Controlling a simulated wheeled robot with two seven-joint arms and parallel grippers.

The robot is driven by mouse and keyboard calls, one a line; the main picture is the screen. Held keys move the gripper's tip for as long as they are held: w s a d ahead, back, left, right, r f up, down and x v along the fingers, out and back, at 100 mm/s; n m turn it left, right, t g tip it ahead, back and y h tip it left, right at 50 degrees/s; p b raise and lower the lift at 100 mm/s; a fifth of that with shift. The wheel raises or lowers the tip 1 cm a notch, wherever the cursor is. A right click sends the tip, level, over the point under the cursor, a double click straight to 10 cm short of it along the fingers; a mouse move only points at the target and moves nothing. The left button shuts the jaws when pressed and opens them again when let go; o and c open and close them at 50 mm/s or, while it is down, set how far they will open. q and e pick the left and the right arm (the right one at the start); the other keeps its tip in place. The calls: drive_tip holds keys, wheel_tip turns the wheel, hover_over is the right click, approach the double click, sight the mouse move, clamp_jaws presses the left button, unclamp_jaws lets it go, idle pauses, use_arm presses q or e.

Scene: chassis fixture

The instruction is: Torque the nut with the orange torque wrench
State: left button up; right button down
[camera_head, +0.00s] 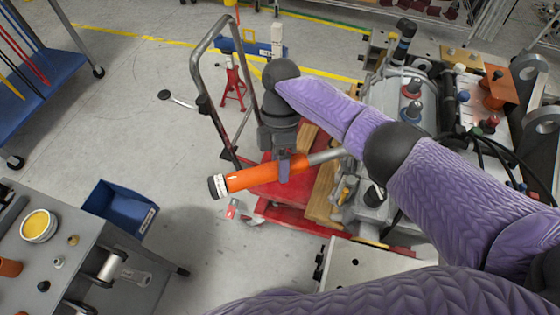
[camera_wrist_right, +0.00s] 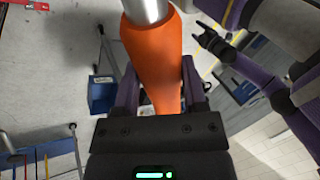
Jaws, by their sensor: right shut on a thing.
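The orange torque wrench (camera_head: 250,178) lies nearly level across the head view, its black end at the left and its steel shaft running right toward the machinery. My right gripper (camera_head: 284,167) is shut on the orange handle from above. In the right wrist view the orange handle (camera_wrist_right: 152,60) sits between the fingers, with the steel shaft at the top. The wrench's head end is hidden behind my right arm and the parts there. I cannot make out the nut. My left gripper (camera_wrist_right: 211,37) shows small in the right wrist view, its fingers apart and empty.
The chassis machinery (camera_head: 405,95) fills the right side. A red cart (camera_head: 275,190) with a grey tube handle (camera_head: 198,75) stands under the wrench. A grey workbench (camera_head: 85,240) and blue bin (camera_head: 120,208) are at lower left. Open floor lies at upper left.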

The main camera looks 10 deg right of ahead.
drive_tip(key=shift+r+p, duration=1.9)
drive_tip(key=shift+r, duration=0.45)
drive_tip(key=shift+f, duration=0.1)
